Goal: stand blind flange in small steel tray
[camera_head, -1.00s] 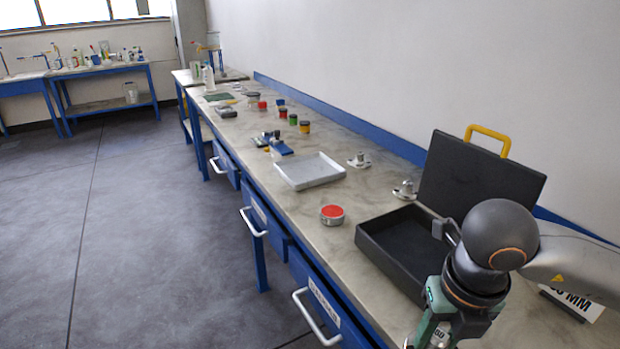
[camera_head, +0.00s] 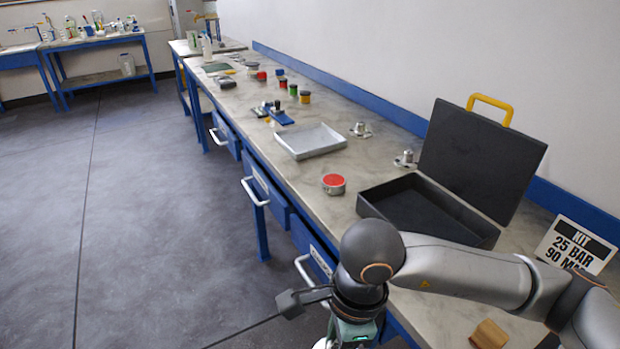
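A shallow light-grey metal tray (camera_head: 297,153), empty, lies on the bench and looks like the steel tray. Two small silver flanged pieces stand right of it: one near its right corner (camera_head: 360,130), one farther forward (camera_head: 405,159) by the black case. I cannot tell whether either is the blind flange. My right arm reaches in from the right. The body of my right gripper (camera_head: 352,335) shows at the bottom edge, beyond the bench's front edge. Its fingertips are cut off, so its opening and any held thing are hidden. My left gripper is not in view.
An open black case (camera_head: 387,224) with a raised lid stands near my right arm. A red-topped tin (camera_head: 333,184) sits left of it. A kit sign (camera_head: 575,247) and wooden block (camera_head: 488,335) are at right. Several small jars and tools lie farther back.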

